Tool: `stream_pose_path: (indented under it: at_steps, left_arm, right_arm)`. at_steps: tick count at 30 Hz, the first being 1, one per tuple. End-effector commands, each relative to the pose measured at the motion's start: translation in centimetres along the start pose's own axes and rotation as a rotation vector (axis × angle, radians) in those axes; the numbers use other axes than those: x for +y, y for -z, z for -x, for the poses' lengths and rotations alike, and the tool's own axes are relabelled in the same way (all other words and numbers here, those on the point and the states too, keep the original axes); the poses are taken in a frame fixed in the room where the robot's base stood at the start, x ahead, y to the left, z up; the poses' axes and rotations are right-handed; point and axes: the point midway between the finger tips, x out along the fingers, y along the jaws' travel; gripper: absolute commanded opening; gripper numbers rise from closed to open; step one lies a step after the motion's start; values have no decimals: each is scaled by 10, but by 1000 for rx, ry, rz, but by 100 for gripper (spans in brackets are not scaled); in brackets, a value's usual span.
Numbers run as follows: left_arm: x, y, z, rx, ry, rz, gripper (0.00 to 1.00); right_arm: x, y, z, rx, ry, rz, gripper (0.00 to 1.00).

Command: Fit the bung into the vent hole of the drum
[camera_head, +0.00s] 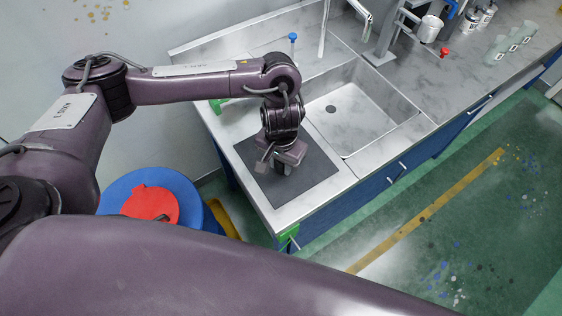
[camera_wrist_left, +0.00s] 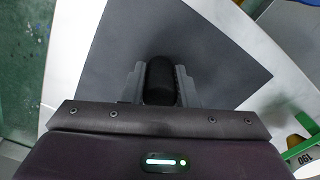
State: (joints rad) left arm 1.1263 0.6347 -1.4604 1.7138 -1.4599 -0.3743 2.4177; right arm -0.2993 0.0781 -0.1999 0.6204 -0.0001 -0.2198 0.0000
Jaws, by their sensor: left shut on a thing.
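My left gripper (camera_head: 284,168) is over the dark mat on the counter. In the left wrist view its two fingers (camera_wrist_left: 160,84) are shut on a black rounded bung (camera_wrist_left: 160,76), which sits between them. In the head view the bung is too small and too hidden to make out clearly. The blue drum (camera_head: 183,185) stands on the floor at the lower left, beside the counter, with a red piece (camera_head: 152,203) on its top. My arm links cover part of the drum, and I cannot make out its vent hole. My right gripper is not in view.
The dark mat (camera_head: 318,165) lies on the counter's near end, also in the left wrist view (camera_wrist_left: 225,62). A sink (camera_head: 372,112) is right of it. Green pieces (camera_head: 288,234) are at the counter edge. A mug (camera_head: 428,28) and red item (camera_head: 444,52) are farther back.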

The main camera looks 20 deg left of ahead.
Motion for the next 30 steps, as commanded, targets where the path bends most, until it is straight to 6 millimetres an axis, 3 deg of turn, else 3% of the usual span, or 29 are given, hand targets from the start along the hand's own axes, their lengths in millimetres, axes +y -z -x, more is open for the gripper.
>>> stream_pose_path:
  at_steps: [3, 4, 9, 19, 30]
  left_arm:
    - [0, 0, -3, -1, 0, 0, 4]
    - [0, 0, -3, 0, 0, 0, 29]
    - [0, 0, -3, 0, 0, 0, 48]
    - [0, 0, 2, 1, 0, -1, 48]
    - [0, 2, 69, 7, 2, -3, 48]
  right_arm:
    - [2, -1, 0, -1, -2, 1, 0]
    - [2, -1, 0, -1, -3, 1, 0]
    - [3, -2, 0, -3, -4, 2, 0]
    - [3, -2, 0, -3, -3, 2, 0]
    - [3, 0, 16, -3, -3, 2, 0]
